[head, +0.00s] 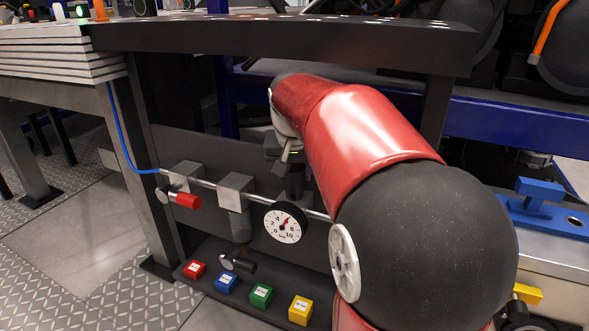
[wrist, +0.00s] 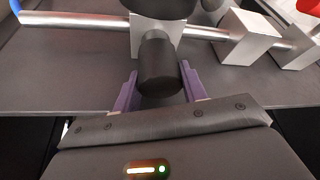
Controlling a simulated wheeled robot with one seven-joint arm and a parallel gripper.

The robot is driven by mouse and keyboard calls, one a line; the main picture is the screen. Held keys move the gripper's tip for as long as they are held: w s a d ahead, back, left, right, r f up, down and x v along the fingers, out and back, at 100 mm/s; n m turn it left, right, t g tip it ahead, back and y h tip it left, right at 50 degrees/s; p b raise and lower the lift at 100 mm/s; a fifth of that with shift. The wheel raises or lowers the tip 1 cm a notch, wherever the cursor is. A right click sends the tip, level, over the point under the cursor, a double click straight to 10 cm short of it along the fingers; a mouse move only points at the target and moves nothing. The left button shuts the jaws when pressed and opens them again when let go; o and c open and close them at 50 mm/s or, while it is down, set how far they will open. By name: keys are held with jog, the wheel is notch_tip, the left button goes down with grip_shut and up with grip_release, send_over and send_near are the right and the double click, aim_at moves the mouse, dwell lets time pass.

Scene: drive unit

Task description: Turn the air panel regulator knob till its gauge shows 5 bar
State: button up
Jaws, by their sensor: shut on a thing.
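The air panel's gauge (head: 284,222) has a white face with marks from 0 to 10 bar. Its red needle points up and slightly right, past the 4 mark; I cannot read the exact value. The regulator knob (wrist: 158,66) is a dark upright cylinder on a silver block. My gripper (wrist: 158,76) has its purple fingers on either side of the knob and is shut on it. In the head view my gripper (head: 292,168) is above the gauge, and the knob is hard to make out there among dark parts.
A silver pipe carries more blocks (head: 235,190), a red-handled valve (head: 186,201) and a blue hose (head: 122,135). Red, blue, green and yellow buttons (head: 262,295) sit below. A dark shelf (head: 280,38) overhangs the panel. My red arm hides the panel's right side.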

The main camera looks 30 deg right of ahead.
jog(key=o, duration=1)
